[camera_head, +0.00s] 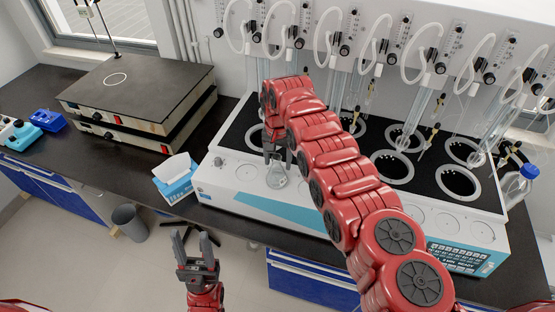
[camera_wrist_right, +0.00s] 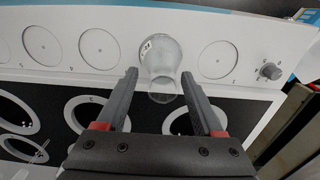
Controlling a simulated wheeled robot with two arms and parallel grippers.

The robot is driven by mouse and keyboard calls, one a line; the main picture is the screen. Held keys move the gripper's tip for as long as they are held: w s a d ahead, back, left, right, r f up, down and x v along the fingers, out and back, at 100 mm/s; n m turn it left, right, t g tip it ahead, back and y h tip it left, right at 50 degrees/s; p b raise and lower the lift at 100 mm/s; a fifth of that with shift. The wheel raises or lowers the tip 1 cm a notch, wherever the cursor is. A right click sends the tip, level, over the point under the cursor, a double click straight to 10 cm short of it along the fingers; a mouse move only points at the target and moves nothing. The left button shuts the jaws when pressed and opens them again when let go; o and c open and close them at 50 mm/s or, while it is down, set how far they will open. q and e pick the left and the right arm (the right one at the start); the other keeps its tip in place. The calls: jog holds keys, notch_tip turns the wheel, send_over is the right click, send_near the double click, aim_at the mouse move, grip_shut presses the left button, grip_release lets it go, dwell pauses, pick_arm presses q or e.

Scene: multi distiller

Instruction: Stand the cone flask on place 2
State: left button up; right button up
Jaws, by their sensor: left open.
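The cone flask (camera_head: 277,178) is clear glass and stands upright on the white front ledge of the distiller. It is over the second round place from the left end, between bare circles on either side. In the right wrist view the flask (camera_wrist_right: 161,62) shows between the fingers, its mouth toward the camera. My right gripper (camera_wrist_right: 160,78) is open around it, with gaps between fingers and glass; in the head view this gripper (camera_head: 277,155) points down over the flask. My left gripper (camera_head: 194,240) is open and empty, low over the floor in front of the bench.
The distiller (camera_head: 225,185) has round dark wells behind the ledge and glass tubes with hoses above. A tissue box (camera_head: 176,182) and a hot plate (camera_head: 140,85) stand to the left on the dark bench. A grey bin (camera_head: 129,222) is on the floor. A wash bottle (camera_head: 517,184) is at the right.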

jog(key=shift+r, duration=0.1)
jog(key=shift+a+r, duration=0.1)
jog(key=shift+r, duration=0.35)
notch_tip(320, 180, up, 11)
jog(key=shift+r, duration=0.2)
jog(key=shift+f, duration=0.1)
dwell(0.3)
